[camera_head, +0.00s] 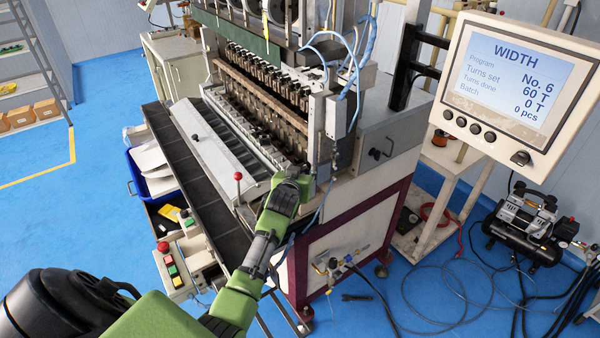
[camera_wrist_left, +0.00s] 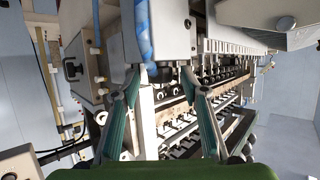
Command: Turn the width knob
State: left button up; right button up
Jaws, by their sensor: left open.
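My left gripper (camera_head: 300,174) reaches in from the left to the near right end of the coil winder (camera_head: 372,165). In the left wrist view its two green-grey fingers (camera_wrist_left: 161,78) are apart. A dark rounded part (camera_wrist_left: 161,72) under a grey housing (camera_wrist_left: 165,30) shows between the fingertips; contact cannot be told. No label marks it as the width knob, and in the head view my gripper hides that spot. The display panel (camera_head: 452,97) reads "WIDTH", program No. 6, turns set 60 T, turns done 0 T. A dark knob (camera_head: 521,158) sits at its lower right.
A red-balled lever (camera_head: 238,177) stands left of my gripper. Blue hoses (camera_head: 362,50) hang near the winding head. A control box (camera_head: 178,267) with buttons and a blue bin (camera_head: 137,184) are at left. A compressor (camera_head: 525,225) and loose hoses lie on the floor at right.

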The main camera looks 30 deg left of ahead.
pick_arm(q)
jog(key=v, duration=1.2)
dwell(0.4)
